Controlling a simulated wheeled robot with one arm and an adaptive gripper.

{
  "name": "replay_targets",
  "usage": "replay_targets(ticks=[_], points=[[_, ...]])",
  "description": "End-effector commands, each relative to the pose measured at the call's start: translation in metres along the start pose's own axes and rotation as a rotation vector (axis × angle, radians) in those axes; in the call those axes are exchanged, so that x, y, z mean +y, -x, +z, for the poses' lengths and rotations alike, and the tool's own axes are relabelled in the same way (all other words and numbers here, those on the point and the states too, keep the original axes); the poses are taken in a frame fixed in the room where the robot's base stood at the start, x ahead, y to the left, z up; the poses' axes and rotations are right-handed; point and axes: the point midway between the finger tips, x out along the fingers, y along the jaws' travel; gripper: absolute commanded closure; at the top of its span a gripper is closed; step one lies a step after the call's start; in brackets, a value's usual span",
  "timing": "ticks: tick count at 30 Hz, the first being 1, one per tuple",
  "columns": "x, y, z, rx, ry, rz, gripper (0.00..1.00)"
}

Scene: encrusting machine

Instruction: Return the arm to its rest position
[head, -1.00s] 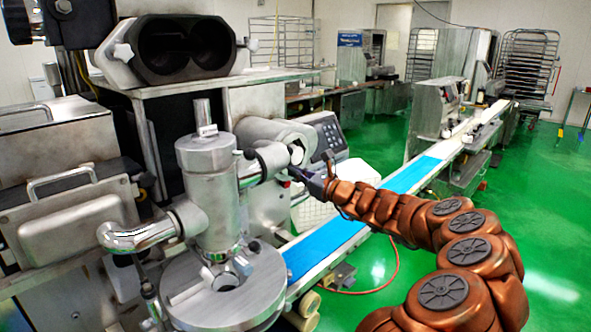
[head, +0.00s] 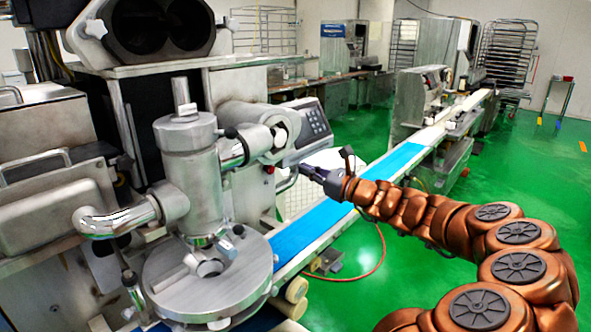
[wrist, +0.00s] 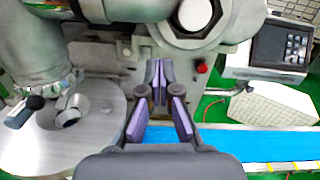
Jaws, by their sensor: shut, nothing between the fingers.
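My copper-coloured arm (head: 440,220) reaches in from the lower right of the head view. My dark gripper (head: 303,170) points left at its end, in front of the encrusting machine (head: 190,165) and below its keypad panel (head: 313,122). In the wrist view my gripper (wrist: 158,75) is shut and empty, its purple-edged fingertips close together. The machine's metal pipes and a round fitting (wrist: 195,15) lie just beyond the fingertips. Whether the fingers touch the machine cannot be told.
A round metal plate (head: 165,285) stands at the machine's lower front. A blue conveyor belt (head: 318,220) runs behind and beneath my gripper. A red button (wrist: 203,68) is right of the fingers. A red hose (head: 370,270) lies on the open green floor (head: 540,170).

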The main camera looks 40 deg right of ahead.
Motion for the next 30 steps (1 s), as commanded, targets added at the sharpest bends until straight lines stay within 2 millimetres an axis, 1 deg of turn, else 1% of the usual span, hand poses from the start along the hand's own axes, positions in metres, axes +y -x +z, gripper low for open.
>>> replay_targets(ticks=[8,11,13,14,17,18,20,21,22,23,24,26,27,29,30], points=[[0.001,0.002,0.001,-0.001,0.002,0.002,1.0],[0.013,-0.004,0.005,0.001,0.028,0.031,1.0],[0.033,-0.012,0.012,0.003,0.075,0.081,1.0],[0.045,-0.016,0.016,0.005,0.104,0.111,1.0],[0.098,-0.031,0.028,0.011,0.222,0.24,1.0],[0.123,-0.036,0.032,0.015,0.279,0.3,1.0],[0.159,-0.04,0.036,0.017,0.365,0.388,1.0],[0.183,-0.041,0.039,0.018,0.424,0.448,1.0],[0.201,-0.04,0.04,0.016,0.468,0.493,1.0],[0.219,-0.039,0.04,0.017,0.512,0.541,1.0],[0.243,-0.037,0.04,0.015,0.571,0.604,1.0],[0.278,-0.03,0.038,0.013,0.664,0.701,1.0],[0.301,-0.023,0.035,0.011,0.726,0.768,1.0],[0.335,-0.01,0.029,0.007,0.823,0.875,1.0],[0.356,0.001,0.024,0.004,0.891,0.949,1.0]])
